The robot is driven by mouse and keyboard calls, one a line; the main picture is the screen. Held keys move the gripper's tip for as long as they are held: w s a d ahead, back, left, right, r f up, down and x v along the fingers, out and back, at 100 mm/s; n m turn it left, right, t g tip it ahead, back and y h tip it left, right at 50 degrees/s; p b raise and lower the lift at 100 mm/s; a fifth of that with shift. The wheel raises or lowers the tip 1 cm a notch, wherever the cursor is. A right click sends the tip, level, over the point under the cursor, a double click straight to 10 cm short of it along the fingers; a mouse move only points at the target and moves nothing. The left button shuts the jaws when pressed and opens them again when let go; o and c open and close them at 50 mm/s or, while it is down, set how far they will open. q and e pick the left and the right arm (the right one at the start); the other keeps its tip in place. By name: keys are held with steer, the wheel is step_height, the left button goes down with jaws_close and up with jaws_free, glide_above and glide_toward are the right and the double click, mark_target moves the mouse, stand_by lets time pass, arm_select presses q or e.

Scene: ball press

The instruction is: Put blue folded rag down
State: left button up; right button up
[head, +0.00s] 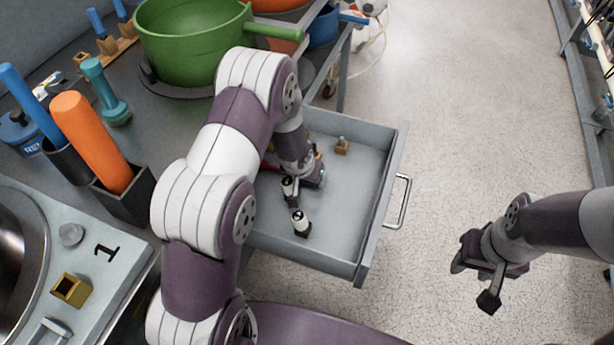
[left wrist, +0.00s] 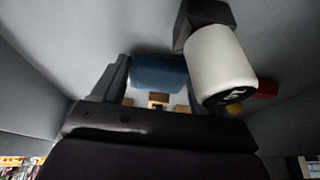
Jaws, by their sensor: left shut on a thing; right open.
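The blue folded rag (left wrist: 158,71) shows in the left wrist view between the fingers of my left gripper (left wrist: 152,88), which is shut on it. In the head view my left gripper (head: 308,178) is inside the open grey drawer (head: 345,205), low near its floor. The rag is hidden there by my arm. I cannot tell whether the rag touches the drawer floor. My right gripper (head: 474,278) is open and empty, out to the right of the drawer above the floor.
The drawer's right side is clear. A green pot (head: 190,42) stands on the counter.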

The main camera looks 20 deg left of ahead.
arm_select(q)
steer(key=o, duration=0.9)
steer(key=shift+f, duration=0.1)
steer(key=shift+o, duration=0.2)
steer(key=p+v, duration=0.2)
steer(key=v, duration=0.5)
steer(key=shift+w+p, duration=0.15)
steer(key=shift+p, duration=0.25)
steer(key=shift+s+r, duration=0.25)
steer(key=shift+r, duration=0.2)
